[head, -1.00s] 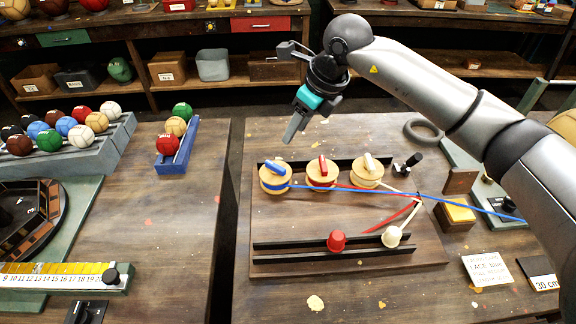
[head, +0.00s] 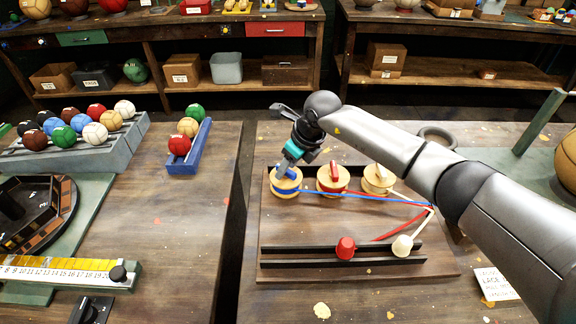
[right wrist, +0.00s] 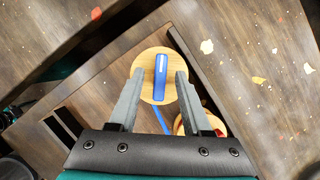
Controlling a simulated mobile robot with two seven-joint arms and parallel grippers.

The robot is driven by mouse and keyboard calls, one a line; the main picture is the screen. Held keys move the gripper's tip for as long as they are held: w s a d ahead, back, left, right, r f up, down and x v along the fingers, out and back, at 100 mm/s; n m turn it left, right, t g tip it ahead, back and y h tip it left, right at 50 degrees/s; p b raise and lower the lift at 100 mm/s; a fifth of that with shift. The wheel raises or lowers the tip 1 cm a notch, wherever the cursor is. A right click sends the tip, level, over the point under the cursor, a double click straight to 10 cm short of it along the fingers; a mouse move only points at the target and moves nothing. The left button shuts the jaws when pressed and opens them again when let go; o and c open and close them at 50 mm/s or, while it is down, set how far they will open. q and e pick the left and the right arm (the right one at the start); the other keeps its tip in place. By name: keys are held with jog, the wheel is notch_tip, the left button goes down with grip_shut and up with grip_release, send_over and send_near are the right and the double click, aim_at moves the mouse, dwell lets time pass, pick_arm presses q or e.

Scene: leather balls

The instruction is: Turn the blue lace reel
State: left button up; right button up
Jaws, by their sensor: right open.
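The blue lace reel (head: 286,190) is a round wooden spool with blue lace wound on it, at the left of a row of reels on a wooden board. Its raised blue bar handle shows in the right wrist view (right wrist: 161,77). My right gripper (head: 288,173) is over this reel, pointing down. In the right wrist view its open fingers (right wrist: 155,92) stand on both sides of the blue handle, with gaps on either side. The blue lace (head: 360,196) runs from the reel to the right. My left gripper is not in view.
A red reel (head: 332,182) and a white reel (head: 378,182) stand to the right on the same board. Balls on racks are at the left.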

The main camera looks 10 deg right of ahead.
jog(key=shift+c, duration=0.4)
grip_shut()
